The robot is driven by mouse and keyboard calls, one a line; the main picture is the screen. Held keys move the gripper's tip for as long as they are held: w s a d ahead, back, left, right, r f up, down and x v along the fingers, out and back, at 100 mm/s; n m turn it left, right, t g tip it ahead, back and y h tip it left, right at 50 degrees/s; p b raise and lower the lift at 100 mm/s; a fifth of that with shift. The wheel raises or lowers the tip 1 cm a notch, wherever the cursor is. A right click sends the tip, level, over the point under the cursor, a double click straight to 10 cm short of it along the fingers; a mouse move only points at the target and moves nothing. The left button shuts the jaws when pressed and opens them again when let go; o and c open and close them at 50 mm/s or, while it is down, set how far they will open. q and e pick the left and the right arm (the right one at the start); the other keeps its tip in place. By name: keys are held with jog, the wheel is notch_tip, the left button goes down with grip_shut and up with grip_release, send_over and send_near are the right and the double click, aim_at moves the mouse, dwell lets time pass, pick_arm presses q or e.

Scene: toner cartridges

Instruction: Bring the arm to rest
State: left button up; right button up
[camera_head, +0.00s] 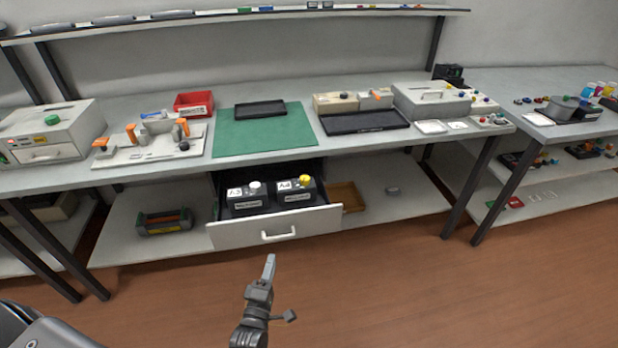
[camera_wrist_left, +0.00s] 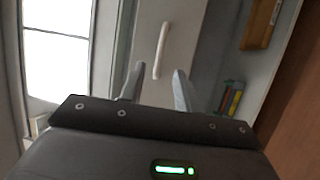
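My left gripper (camera_head: 269,267) is in front of the workbench, over the floor and below the open drawer (camera_head: 275,232). In the left wrist view the two fingers of my left gripper (camera_wrist_left: 157,82) stand apart with nothing between them. The white drawer handle (camera_wrist_left: 162,50) shows beyond the fingertips, apart from them. My right gripper is not seen in either view.
The drawer is pulled out and holds two dark toner cartridges, one with a white cap (camera_head: 246,197) and one with a yellow cap (camera_head: 296,189). A green mat (camera_head: 262,133) lies on the bench top (camera_head: 210,168). The wooden floor (camera_head: 400,300) in front is clear.

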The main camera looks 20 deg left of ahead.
pick_arm(q)
jog(key=shift+s+d+f, duration=0.15)
jog(key=shift+d, duration=0.15)
jog(key=s+d+f+m+g+h, duration=0.2)
jog(key=s+f+m+g, duration=0.35)
jog(key=f, duration=0.75)
jog(key=s+d+f+m+g+h, duration=0.2)
jog(key=s+f+m+g, duration=0.3)
jog(key=f, duration=0.8)
jog(key=s+a+f+m+g, duration=0.2)
jog(key=s+f+m, duration=0.1)
jog(key=s, duration=0.6)
jog(key=s+a+f+m+g+y, duration=0.1)
jog(key=s+a+f+m+g, duration=0.2)
jog(key=s+f, duration=0.3)
jog(key=s+a+f+m+g, duration=0.2)
jog(key=s+f+m, duration=0.3)
jog(key=s, duration=0.8)
jog(key=shift+s+a+g+p, duration=0.3)
jog(key=shift+s+a+g, duration=0.1)
jog(key=shift+g, duration=0.25)
